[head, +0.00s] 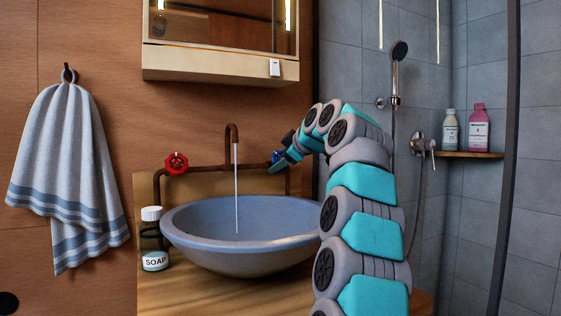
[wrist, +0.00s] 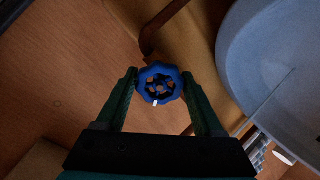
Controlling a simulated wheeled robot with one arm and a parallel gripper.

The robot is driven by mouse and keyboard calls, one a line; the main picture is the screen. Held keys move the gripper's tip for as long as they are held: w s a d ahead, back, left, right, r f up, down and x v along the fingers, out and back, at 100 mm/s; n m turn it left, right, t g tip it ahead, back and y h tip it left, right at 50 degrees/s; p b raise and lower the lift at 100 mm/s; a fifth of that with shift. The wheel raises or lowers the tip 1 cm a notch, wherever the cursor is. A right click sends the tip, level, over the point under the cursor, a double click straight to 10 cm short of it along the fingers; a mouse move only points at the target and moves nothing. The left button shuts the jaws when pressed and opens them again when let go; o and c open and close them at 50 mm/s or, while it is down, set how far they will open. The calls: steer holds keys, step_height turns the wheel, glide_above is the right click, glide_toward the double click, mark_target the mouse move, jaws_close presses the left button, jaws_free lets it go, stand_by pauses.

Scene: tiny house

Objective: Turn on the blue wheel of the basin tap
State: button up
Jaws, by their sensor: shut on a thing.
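The blue wheel (head: 277,156) is on the right end of the rusty tap pipe (head: 205,169) behind the basin. In the wrist view the blue wheel (wrist: 158,72) lies between my two fingertips, with a white mark on its lower rim. My gripper (wrist: 159,78) is shut on it, one finger at each side. In the head view my gripper (head: 282,160) partly hides the wheel. The spout (head: 231,133) rises at the middle of the pipe. A thin stream of water (head: 236,190) runs from it into the basin (head: 235,262).
A red wheel (head: 176,163) is on the pipe's left end. A soap bottle (head: 154,240) stands left of the basin on the wooden counter (head: 195,294). A mirror cabinet (head: 220,65) hangs above. A towel (head: 70,165) hangs at left; the shower (head: 398,75) is at right.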

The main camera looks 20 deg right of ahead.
steer(key=o, duration=1.4)
steer(key=shift+c, duration=0.2)
steer(key=v, duration=0.7)
steer(key=shift+s+r+b, duration=0.2)
steer(key=shift+s+b, duration=0.15)
